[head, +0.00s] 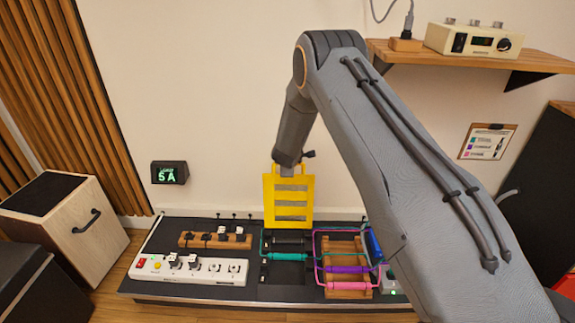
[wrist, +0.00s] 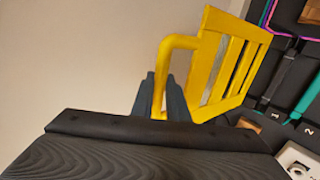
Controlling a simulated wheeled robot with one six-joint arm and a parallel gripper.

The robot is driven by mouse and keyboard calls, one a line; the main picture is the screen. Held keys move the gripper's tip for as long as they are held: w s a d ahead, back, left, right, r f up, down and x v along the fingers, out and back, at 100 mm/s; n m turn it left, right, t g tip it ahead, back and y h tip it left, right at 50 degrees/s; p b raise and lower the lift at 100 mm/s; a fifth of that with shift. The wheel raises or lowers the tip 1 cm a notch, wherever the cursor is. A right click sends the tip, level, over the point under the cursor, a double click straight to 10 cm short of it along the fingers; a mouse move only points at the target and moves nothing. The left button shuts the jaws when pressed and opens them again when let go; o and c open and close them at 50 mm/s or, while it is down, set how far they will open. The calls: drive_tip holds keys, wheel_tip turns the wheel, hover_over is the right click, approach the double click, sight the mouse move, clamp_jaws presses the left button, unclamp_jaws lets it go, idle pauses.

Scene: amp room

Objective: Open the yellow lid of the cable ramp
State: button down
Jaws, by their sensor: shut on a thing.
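The yellow lid (head: 290,206) stands about upright at the back of the dark platform in the head view, with grey slots across it. Below it, the black cable ramp channel (head: 287,254) lies uncovered, with cables in and beside it. In the wrist view the lid (wrist: 240,62) shows its slats and a yellow loop handle (wrist: 183,42) at its edge. My gripper (wrist: 160,95) is shut on this handle, with its dark fingers on either side of one handle bar. In the head view the gripper is mostly hidden behind the lid's top.
A white power strip (head: 190,268) and a wooden block with plugs (head: 215,239) sit left of the ramp. A wooden rack (head: 345,247) with coloured cables is at right. A shelf (head: 480,58) with an amplifier box (head: 474,39) hangs at upper right.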

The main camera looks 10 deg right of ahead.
drive_tip(key=c, duration=1.7)
unclamp_jaws()
drive_tip(key=shift+d, duration=0.2)
drive_tip(key=shift+a, duration=0.15)
drive_tip(key=shift+s+a+r, duration=0.1)
drive_tip(key=shift+r, duration=0.05)
drive_tip(key=p+v, duration=0.1)
drive_tip(key=v, duration=0.6)
drive_tip(key=shift+s+r, duration=0.15)
drive_tip(key=shift+s, duration=0.05)
